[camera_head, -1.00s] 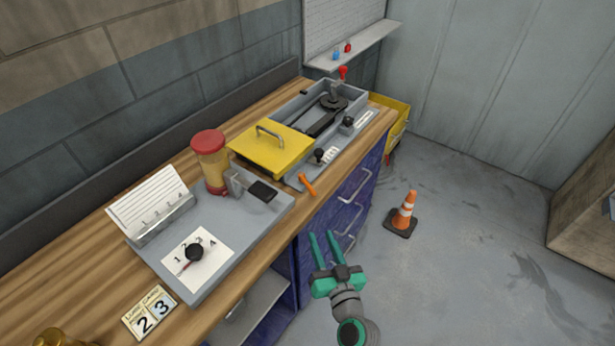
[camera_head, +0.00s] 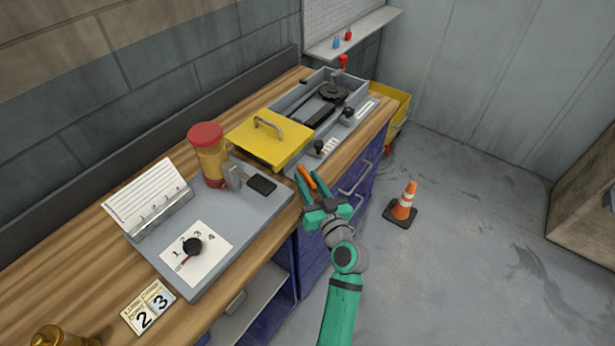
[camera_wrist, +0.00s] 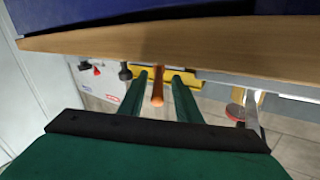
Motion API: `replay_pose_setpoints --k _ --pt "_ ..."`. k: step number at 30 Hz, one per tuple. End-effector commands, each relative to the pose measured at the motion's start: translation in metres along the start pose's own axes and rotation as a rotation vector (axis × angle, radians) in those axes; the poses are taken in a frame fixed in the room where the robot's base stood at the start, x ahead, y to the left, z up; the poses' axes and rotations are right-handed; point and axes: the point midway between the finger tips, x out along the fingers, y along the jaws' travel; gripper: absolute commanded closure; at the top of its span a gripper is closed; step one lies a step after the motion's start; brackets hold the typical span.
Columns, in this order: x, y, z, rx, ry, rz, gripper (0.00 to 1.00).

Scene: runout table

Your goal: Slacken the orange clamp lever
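The orange clamp lever (camera_head: 306,178) sticks out at the front edge of the workbench, by the yellow cover. My gripper (camera_head: 313,174) is at that edge with its green fingers open, one on each side of the lever. In the wrist view the lever (camera_wrist: 157,88) lies between the two fingers (camera_wrist: 160,76), with a visible gap to each. The lever's rounded end points towards the palm. Its inner end, where it is fixed, is hard to make out.
The yellow cover (camera_head: 268,142) with a handle sits on the grey machine bed behind the lever. A red-capped container (camera_head: 208,155) stands on the grey plate to the left. Blue drawers (camera_head: 365,188) lie below the bench. A traffic cone (camera_head: 404,203) stands on the floor to the right.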

Motion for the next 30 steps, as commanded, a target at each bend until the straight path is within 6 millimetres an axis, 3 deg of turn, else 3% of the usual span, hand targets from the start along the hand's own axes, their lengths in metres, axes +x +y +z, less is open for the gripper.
replay_pose_setpoints --k 6,14,15,19,30 --pt "0.013 0.003 -0.001 -0.001 0.001 0.005 0.69" --pt "0.014 0.004 -0.001 -0.001 0.002 0.007 0.69" --pt "0.014 0.004 -0.001 -0.001 0.002 0.007 0.72" --pt "0.014 0.004 -0.001 -0.001 0.001 0.007 1.00" --pt "0.018 -0.002 0.000 0.000 -0.005 -0.025 1.00"
